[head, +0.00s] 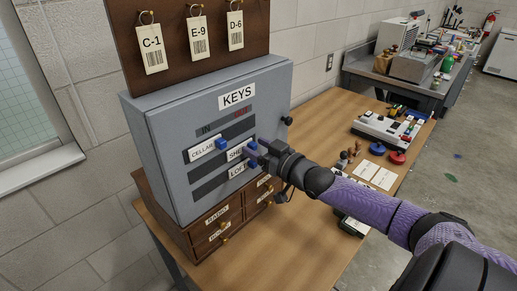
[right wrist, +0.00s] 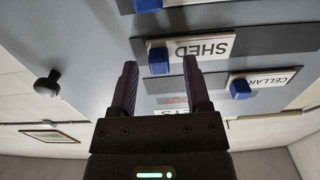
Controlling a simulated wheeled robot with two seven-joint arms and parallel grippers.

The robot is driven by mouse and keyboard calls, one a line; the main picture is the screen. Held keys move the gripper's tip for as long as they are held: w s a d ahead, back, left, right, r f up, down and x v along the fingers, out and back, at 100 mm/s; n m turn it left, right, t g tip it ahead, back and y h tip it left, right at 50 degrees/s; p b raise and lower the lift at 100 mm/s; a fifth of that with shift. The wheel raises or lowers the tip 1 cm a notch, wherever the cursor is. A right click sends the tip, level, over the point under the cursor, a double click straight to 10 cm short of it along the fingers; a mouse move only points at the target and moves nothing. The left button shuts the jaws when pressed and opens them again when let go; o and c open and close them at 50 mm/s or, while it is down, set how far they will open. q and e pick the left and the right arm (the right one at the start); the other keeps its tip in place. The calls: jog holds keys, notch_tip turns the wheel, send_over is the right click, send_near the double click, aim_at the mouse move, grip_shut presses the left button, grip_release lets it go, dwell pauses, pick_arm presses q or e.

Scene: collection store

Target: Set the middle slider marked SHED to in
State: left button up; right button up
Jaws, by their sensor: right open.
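The SHED slider has a white name plate (head: 236,153) and a blue knob. It is in the middle slot of the grey KEYS cabinet (head: 170,150), towards the right, OUT side. In the right wrist view, which is upside down, its plate (right wrist: 208,47) and knob (right wrist: 158,60) show clearly. My right gripper (head: 257,151) is at the cabinet front and partly hides the SHED knob in the head view. In the wrist view my right gripper (right wrist: 160,80) is open, its fingers on either side of the knob's line. Contact cannot be told. My left gripper is not in view.
The CELLAR slider (head: 202,149) sits above, further left towards IN. The LOFT slider (head: 237,170) is below, close to the gripper. A black knob (head: 287,121) sticks out of the cabinet's right side. Small drawers (head: 215,230) are underneath; tags (head: 195,38) hang above.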

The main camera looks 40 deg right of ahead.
grip_shut()
dwell(0.5)
dwell(0.8)
